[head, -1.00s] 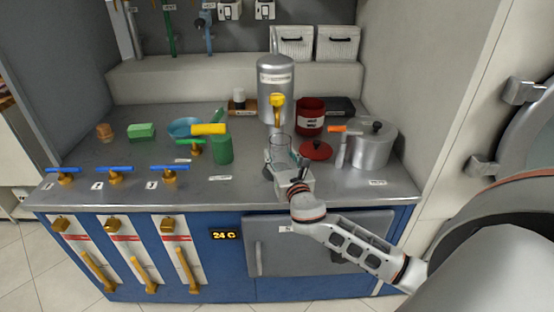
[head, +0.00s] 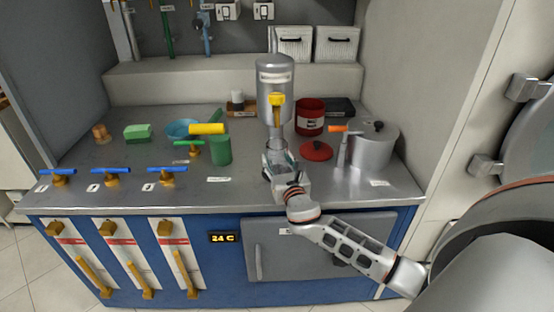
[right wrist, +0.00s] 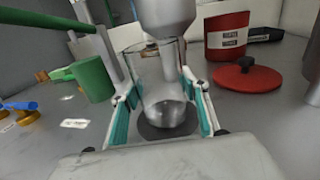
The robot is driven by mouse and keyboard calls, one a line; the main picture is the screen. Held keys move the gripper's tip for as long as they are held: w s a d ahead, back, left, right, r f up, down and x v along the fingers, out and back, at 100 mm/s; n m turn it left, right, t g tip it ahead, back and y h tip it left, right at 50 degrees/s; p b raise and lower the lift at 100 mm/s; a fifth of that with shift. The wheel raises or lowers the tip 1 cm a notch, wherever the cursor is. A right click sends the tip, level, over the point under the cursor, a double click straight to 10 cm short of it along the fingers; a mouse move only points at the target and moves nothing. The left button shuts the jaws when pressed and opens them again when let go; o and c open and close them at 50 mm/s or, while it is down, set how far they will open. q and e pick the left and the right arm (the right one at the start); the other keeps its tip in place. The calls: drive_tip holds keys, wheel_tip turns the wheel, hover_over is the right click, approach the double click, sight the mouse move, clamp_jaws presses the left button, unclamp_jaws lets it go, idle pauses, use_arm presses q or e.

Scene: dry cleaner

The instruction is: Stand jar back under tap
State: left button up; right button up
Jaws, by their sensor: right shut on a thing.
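A clear glass jar (right wrist: 160,85) stands between the two teal-padded fingers of my right gripper (right wrist: 166,100), which is shut on it. In the head view the jar (head: 273,146) is mostly hidden by my right gripper (head: 280,160). It appears roughly upright, close in front of and below the silver tank (head: 275,75) with the yellow tap (head: 277,100). A dark round patch (right wrist: 165,130) shows under the jar; I cannot tell whether the jar touches it. My left gripper is not in view.
A green cup (head: 221,150) stands left of the jar. A red lid (head: 316,151), a red canister (head: 310,117) and a steel pot (head: 373,148) stand to the right. Blue-handled valves (head: 167,171) line the front left edge. The counter front (head: 225,190) is mostly clear.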

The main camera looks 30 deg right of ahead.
drive_tip(key=o, duration=1.3)
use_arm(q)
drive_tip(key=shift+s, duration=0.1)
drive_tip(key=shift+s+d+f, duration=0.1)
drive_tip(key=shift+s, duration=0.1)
use_arm(e)
drive_tip(key=shift+r, duration=0.3)
drive_tip(key=p+v, duration=0.1)
drive_tip(key=v, duration=1.1)
drive_tip(key=shift+f, duration=0.1)
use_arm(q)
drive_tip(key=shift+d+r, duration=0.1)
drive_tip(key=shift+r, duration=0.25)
